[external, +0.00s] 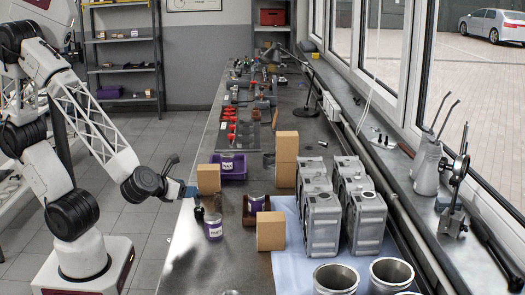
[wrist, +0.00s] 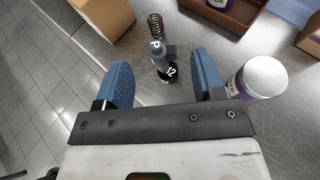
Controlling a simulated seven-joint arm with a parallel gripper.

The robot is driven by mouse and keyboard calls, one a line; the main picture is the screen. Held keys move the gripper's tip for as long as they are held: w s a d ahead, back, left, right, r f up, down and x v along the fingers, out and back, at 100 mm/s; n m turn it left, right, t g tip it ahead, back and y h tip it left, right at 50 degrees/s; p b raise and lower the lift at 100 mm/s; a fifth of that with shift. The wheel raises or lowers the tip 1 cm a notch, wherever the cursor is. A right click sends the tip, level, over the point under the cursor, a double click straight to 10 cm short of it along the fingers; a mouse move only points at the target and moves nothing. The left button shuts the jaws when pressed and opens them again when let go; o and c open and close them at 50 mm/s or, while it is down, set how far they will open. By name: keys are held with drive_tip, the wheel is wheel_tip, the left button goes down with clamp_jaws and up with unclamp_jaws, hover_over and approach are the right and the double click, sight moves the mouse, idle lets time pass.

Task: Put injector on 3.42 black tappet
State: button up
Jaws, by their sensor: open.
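My gripper (wrist: 161,62) is open in the wrist view, its two blue fingers spread apart. It also shows in the external view (external: 190,191) at the bench's left edge. Between the fingertips is a small black round part (wrist: 168,73) with a white marking, seemingly the tappet; its full number is not clear. Just beyond it is a grey part with a letter on it (wrist: 157,49), and a dark coil spring (wrist: 155,26). I cannot tell which of these is the injector or whether they are joined. The fingers do not visibly grip anything.
A white-lidded purple can (wrist: 262,77) stands close to the right finger. A cardboard box (wrist: 93,19) is at upper left and a brown tray (wrist: 228,12) at upper right. Engine blocks (external: 322,222) stand on the right. The floor (wrist: 40,85) lies beyond the bench's left edge.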

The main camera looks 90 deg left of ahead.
idle(0.4)
drive_tip(key=s+a+r+n+g+h, duration=0.1)
drive_tip(key=s+a+r+n+g, duration=0.2)
drive_tip(key=n, duration=0.4)
drive_tip(key=s+a+r+n+g+h, duration=0.1)
drive_tip(key=s+a+n+g, duration=0.15)
drive_tip(key=s+n, duration=0.3)
drive_tip(key=s+d+r+n+g+h, duration=0.1)
drive_tip(key=s+d+r+n+h, duration=0.3)
drive_tip(key=n, duration=1)
drive_tip(key=shift+s+d+r+h, duration=0.25)
drive_tip(key=shift+d+r+h, duration=0.95)
drive_tip(key=shift+h, duration=0.7)
drive_tip(key=shift+a+r+g, duration=0.1)
drive_tip(key=shift+a+g, duration=0.05)
drive_tip(key=shift+g, duration=0.1)
